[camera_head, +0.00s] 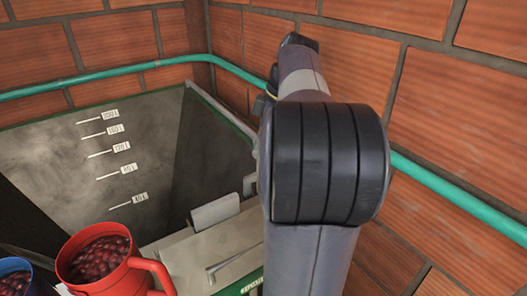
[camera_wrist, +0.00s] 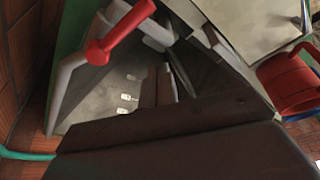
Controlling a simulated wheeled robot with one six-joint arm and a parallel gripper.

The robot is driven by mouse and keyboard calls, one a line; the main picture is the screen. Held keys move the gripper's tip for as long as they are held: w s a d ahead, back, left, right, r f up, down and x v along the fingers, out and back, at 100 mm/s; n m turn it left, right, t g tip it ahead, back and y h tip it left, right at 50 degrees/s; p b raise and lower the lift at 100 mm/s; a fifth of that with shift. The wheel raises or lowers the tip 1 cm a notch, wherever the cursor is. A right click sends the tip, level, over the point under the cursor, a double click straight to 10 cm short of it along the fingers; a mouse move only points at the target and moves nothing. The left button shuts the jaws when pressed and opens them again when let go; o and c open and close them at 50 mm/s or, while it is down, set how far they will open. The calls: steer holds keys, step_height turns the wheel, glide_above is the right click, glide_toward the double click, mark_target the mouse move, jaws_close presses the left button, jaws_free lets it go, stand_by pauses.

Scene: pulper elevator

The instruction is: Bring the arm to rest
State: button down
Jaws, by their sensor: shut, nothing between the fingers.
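My arm (camera_head: 325,165) rises in the right half of the head view, its dark banded joint in front and its farther link pointing up towards the brick corner. My gripper is not visible there. In the wrist view my gripper (camera_wrist: 157,82) is shut and empty, with its dark fingers together over the grey hopper interior. Its dark body fills the bottom of that view.
A grey hopper (camera_head: 60,140) with level labels stands left of the arm. A red jug of dark fruit (camera_head: 103,262) and a blue container (camera_head: 14,284) sit at lower left. A red-handled lever (camera_wrist: 120,32) is near the gripper. Brick walls and a green pipe (camera_head: 460,205) run close by.

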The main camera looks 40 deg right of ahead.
steer(key=w+v, duration=0.1)
steer(key=v, duration=0.5)
steer(key=shift+d, duration=0.25)
steer(key=shift+s, duration=0.15)
steer(key=x, duration=0.3)
steer(key=s+x, duration=0.1)
steer(key=x, duration=0.5)
steer(key=shift+s+a+f, duration=0.1)
steer(key=shift+a+f, duration=0.2)
steer(key=shift+a, duration=0.1)
steer(key=d, duration=0.1)
steer(key=d+f, duration=0.1)
steer(key=shift+s+d+b, duration=0.3)
steer(key=shift+s+d, duration=0.05)
steer(key=shift+d, duration=0.05)
steer(key=shift+s+d, duration=0.1)
steer(key=shift+d, duration=0.25)
steer(key=shift+a, duration=0.1)
